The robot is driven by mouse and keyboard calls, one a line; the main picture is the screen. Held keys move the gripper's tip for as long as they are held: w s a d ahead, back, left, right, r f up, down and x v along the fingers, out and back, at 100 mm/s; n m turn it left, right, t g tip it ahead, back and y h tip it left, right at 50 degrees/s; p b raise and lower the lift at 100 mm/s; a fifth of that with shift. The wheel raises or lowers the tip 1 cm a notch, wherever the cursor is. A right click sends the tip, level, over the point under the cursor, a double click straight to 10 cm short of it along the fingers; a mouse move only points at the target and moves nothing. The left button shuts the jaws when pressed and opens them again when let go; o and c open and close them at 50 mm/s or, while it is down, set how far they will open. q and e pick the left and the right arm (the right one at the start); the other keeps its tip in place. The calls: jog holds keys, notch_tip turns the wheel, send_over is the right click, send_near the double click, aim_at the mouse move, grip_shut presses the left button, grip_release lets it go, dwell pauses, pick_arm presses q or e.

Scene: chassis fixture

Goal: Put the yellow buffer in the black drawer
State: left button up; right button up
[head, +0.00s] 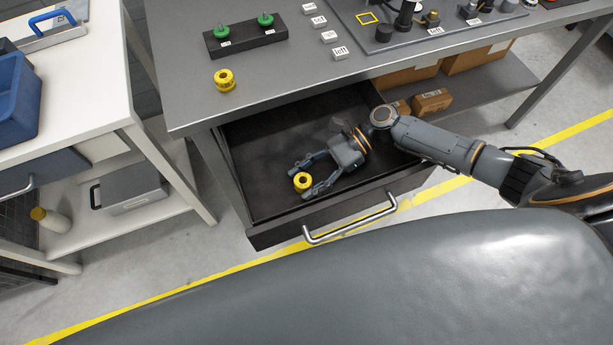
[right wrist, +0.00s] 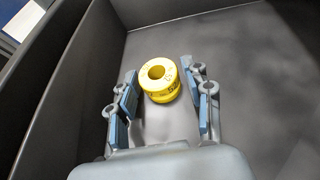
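A yellow buffer (head: 302,182), a short ring-shaped piece with a hole, is inside the open black drawer (head: 264,234). In the right wrist view the buffer (right wrist: 160,80) stands between the fingertips, with a gap on each side, above or on the drawer (right wrist: 235,60) floor. My right gripper (head: 312,181) is open inside the drawer, fingers around the buffer; it also shows in the right wrist view (right wrist: 159,90). A second yellow buffer (head: 224,80) stands on the grey table top. My left gripper is not in view.
On the grey table (head: 285,75) are a black block (head: 246,38) with two green knobs, white labelled tags and a fixture plate (head: 415,22). Cardboard boxes (head: 432,101) lie on the lower shelf. A white bench (head: 75,100) with a blue bin (head: 18,95) stands left.

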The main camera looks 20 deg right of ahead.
jog(key=shift+r, duration=0.2)
jog(key=shift+w+d+r, duration=0.1)
jog(key=shift+d+r, duration=0.05)
jog(key=shift+d, duration=0.2)
jog(key=p+v, duration=0.1)
jog(key=v, duration=0.5)
jog(key=shift+d+r, duration=0.1)
jog(key=shift+d, duration=0.25)
jog(key=shift+p, duration=0.35)
